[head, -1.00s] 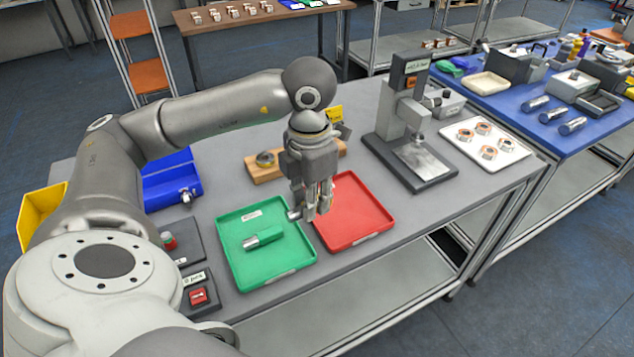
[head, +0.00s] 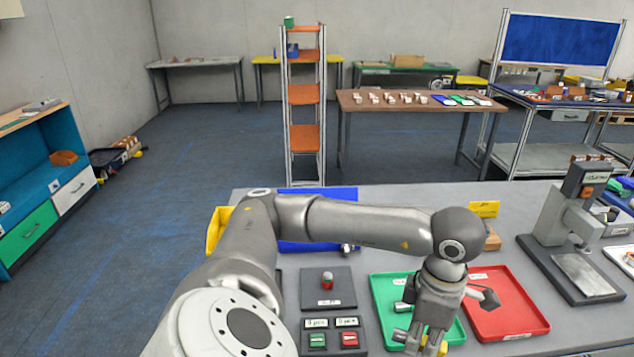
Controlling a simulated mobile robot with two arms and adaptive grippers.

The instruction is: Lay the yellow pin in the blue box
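My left gripper (head: 424,338) is low over the front of the green tray, near the red tray. It is shut on a pin with a grey metal end on its left and a yellow end (head: 442,348) on its right, which I take as the yellow pin; the fingers hide its middle. The blue box (head: 335,193) stands at the back left of the table, behind my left forearm, which hides much of it. A small metal part (head: 347,249) shows at its front right. My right gripper is out of view.
The green tray (head: 383,291) holds another metal pin (head: 402,307). The red tray (head: 508,300) lies to its right. A yellow bin (head: 216,229) is at the left table edge; a press stand (head: 566,230) is at right.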

